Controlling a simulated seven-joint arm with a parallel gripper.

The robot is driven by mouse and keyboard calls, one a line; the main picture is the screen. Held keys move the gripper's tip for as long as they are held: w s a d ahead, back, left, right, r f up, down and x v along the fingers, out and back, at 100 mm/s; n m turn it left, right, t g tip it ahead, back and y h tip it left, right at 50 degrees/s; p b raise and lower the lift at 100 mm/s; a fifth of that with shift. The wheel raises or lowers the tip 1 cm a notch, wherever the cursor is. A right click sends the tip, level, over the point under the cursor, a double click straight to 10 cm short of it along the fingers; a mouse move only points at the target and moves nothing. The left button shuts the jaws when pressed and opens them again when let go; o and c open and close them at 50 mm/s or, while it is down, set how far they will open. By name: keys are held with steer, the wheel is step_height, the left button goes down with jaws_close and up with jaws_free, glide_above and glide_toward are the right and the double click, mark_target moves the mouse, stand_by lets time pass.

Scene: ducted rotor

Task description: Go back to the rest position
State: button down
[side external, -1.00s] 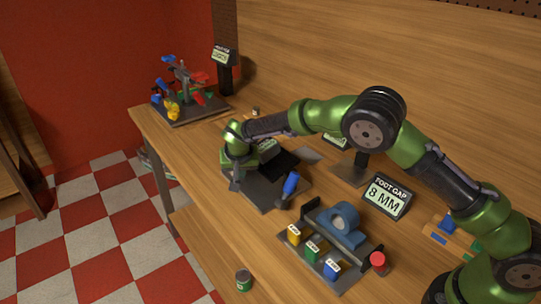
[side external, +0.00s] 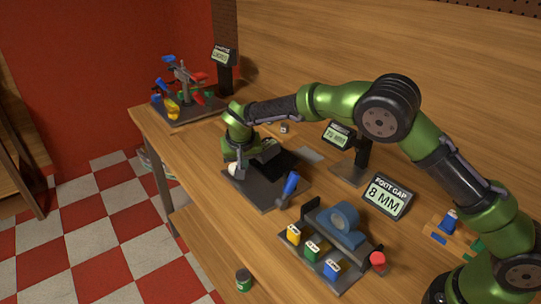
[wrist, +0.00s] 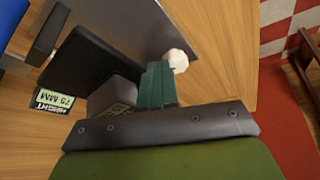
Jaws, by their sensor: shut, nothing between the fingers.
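My gripper (side external: 241,170) is over the left edge of a dark grey plate (side external: 262,194) on the wooden table. Its fingers are shut with nothing visible between them. A white knob (side external: 233,169) shows just beside the fingertips in the side view. In the wrist view the teal fingers (wrist: 157,84) are together, and the white faceted knob (wrist: 178,61) is beside their tips. I cannot tell whether they touch. The arm reaches leftward across the table, bent at its green elbow.
A blue-handled part (side external: 290,184) stands at the plate's right. Nearer are a rack of coloured blocks (side external: 312,250), a blue-grey ring (side external: 344,218) and a "FOOT GAP 8 MM" sign (side external: 387,196). A height display (side external: 338,135) stands behind. A rotor model (side external: 183,95) is far left.

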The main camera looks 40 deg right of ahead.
steer(key=s+d+r+t+y, duration=0.1)
steer(key=s+d+r, duration=0.2)
steer(key=s, duration=0.8)
steer(key=s+d+r+t+y, duration=0.1)
steer(key=s+d+r+y, duration=0.1)
steer(key=s+r, duration=0.6)
steer(key=s+d+r+n+y, duration=0.1)
steer(key=s+d+r, duration=0.3)
steer(key=s, duration=1.1)
steer(key=shift+s+d+r+t+y, duration=0.15)
steer(key=shift+s+r+t+y, duration=0.25)
steer(key=shift+r, duration=0.4)
